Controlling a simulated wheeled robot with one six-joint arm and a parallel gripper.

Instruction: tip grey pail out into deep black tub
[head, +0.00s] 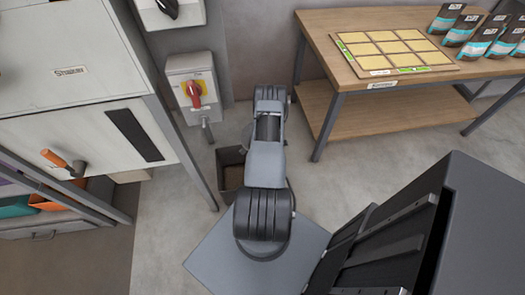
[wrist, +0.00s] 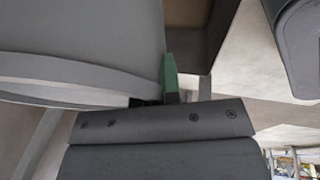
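The grey pail (wrist: 80,40) fills the upper left of the wrist view, its rounded wall and rim band close to the camera. My gripper (wrist: 168,90) is at its edge, with a green finger pad against the pail. It appears shut on the pail; the other finger is hidden. In the head view my arm hides the pail and gripper. The deep black tub (head: 231,180) stands on the floor beside my arm, partly covered by it, with brownish material inside. I cannot tell the pail's tilt or its contents.
A wooden table (head: 325,30) with a yellow-squared board (head: 392,52) and several pouches stands at the back right. A red-handled switch box (head: 194,88) is on the wall. A white machine cabinet (head: 80,100) stands on the left. Floor between tub and table is clear.

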